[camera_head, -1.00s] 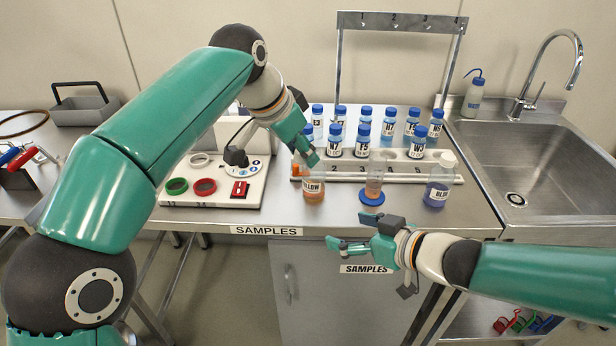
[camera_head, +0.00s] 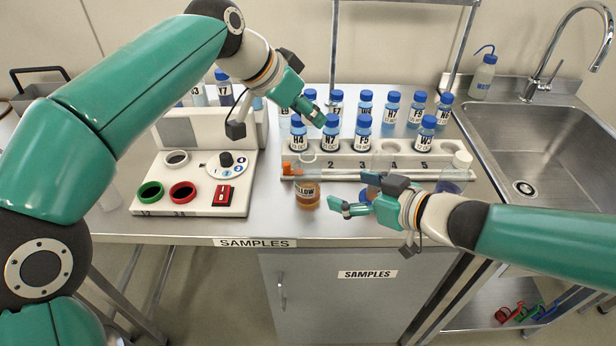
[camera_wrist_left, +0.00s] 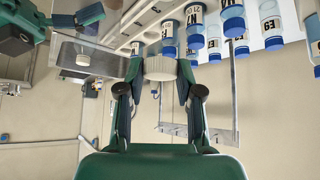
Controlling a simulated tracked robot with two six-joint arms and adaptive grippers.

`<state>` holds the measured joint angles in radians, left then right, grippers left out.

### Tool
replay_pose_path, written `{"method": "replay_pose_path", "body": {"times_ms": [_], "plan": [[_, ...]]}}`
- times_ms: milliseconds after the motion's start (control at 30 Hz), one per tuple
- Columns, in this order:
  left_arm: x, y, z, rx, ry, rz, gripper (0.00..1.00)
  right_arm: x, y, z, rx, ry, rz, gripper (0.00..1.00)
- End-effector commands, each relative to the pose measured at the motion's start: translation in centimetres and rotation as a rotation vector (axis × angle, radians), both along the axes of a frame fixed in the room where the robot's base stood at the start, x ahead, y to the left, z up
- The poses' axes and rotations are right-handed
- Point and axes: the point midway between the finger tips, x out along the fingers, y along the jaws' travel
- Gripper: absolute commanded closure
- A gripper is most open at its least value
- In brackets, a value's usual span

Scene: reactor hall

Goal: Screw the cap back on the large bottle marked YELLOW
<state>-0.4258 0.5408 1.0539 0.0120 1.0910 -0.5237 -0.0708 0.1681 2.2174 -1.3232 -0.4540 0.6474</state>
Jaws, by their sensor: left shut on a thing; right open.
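The large bottle marked YELLOW (camera_head: 307,193) stands upright on the steel counter in front of the sample rack, with amber liquid low in it. No white cap shows on its top. My left gripper (camera_head: 316,116) is above and behind the bottle, in front of the rack's vials in the picture. In the left wrist view, it is shut on a white ribbed cap (camera_wrist_left: 160,68). The head view does not show this cap clearly. My right gripper (camera_head: 350,199) is open, low over the counter just right of the bottle, apart from it.
The sample rack (camera_head: 440,166) holds several blue-capped vials. A large white-capped bottle (camera_head: 453,184) stands partly behind my right arm. A white device (camera_head: 205,205) with green and red rings is at left; a sink (camera_head: 535,135) is at right. The counter front is clear.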

Motion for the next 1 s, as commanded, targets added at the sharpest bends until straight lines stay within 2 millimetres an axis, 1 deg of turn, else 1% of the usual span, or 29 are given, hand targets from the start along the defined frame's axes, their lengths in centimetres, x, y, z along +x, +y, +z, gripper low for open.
{"method": "replay_pose_path", "body": {"times_ms": [200, 367, 467, 800, 1000], "plan": [[0.0, 0.6, 0.0, 0.001, 0.001, 0.011, 0.76, 0.3, 0.7, -0.1, 0.001, 0.001, 0.013, 0.15], [0.0, 0.8, 0.0, 0.001, 0.001, 0.014, 0.76, 1.1, 1.6, -0.6, 0.001, 0.002, 0.016, 0.15], [0.0, 0.8, 0.0, 0.001, 0.001, 0.014, 0.76, 1.9, 2.6, -1.2, 0.001, 0.004, 0.017, 0.15], [0.0, 0.8, 0.0, 0.001, 0.001, 0.016, 0.76, 5.9, 6.5, -3.5, 0.0, 0.003, 0.016, 0.15], [0.0, 0.8, 0.0, 0.001, 0.001, 0.016, 0.76, 7.5, 8.1, -4.3, 0.0, 0.001, 0.017, 0.15]]}}
